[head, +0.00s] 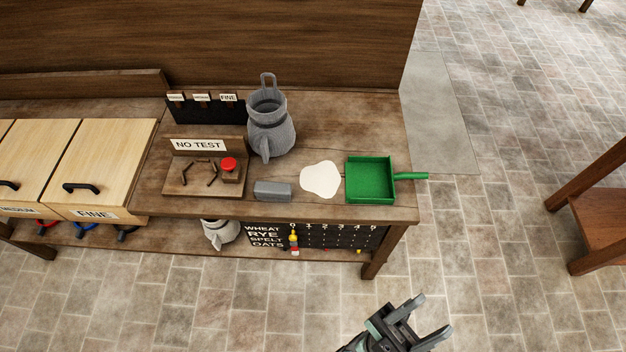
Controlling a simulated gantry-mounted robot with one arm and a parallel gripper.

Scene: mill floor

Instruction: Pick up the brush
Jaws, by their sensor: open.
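I cannot clearly make out a brush in the head view. A green dustpan (370,180) lies at the right end of the wooden bench (340,130), its handle pointing right past the bench edge. A pale flour-like patch (320,179) lies just left of it. A small grey block (272,190) sits left of the patch near the front edge; I cannot tell what it is. My gripper (432,317) is open and empty, low in the picture, in front of the bench's right end and apart from everything on it.
A grey jug (271,132) stands behind the block. A wooden board (203,180) with a red button and a "NO TEST" sign is to the left, beside wooden bins (103,165). A grain tally board (330,237) is below the front edge.

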